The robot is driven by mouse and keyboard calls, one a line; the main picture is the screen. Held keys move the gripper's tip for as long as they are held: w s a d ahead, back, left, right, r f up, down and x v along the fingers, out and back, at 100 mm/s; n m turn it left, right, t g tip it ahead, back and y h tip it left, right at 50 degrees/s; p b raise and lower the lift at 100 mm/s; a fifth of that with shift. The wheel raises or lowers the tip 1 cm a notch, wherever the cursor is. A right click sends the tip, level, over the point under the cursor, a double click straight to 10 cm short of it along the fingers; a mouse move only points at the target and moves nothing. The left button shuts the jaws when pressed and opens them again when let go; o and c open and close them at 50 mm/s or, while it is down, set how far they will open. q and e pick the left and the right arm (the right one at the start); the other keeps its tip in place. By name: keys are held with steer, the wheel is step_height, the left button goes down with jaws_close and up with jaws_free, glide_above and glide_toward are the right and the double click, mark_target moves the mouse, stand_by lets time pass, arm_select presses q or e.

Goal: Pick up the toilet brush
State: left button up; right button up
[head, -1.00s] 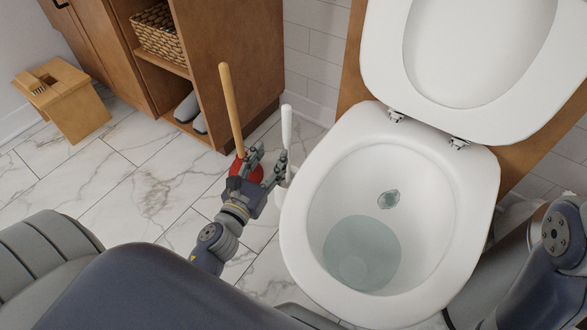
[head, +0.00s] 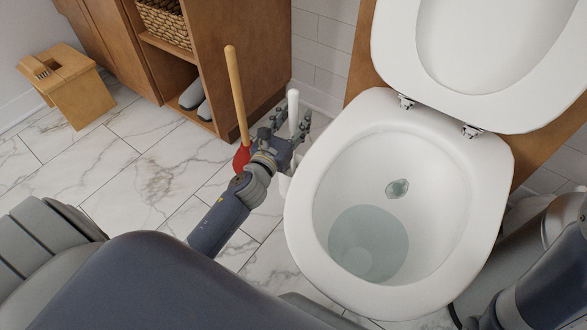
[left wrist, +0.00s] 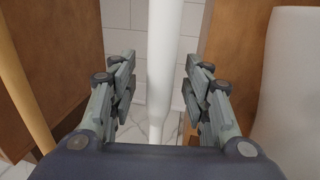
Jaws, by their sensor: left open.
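The toilet brush has a white upright handle (head: 293,112) and stands on the floor between the cabinet and the toilet. In the left wrist view its white handle (left wrist: 165,60) runs vertically between the open fingers, with a gap on each side. My left gripper (head: 291,122) is open around the handle. The lower part of the brush and its white holder are mostly hidden behind my gripper. In the left wrist view my left gripper (left wrist: 160,88) shows both fingers apart. Part of my right arm shows at the lower right, but its gripper is out of view.
A plunger with a wooden handle (head: 237,95) and red cup (head: 241,158) stands just left of my gripper. The toilet (head: 300,215), lid up, is close on the right. A wooden cabinet (head: 240,40) stands behind. A wooden stool (head: 75,90) is far left.

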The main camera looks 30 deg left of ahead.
arm_select(q)
jaws_close()
steer(key=shift+r, duration=0.2)
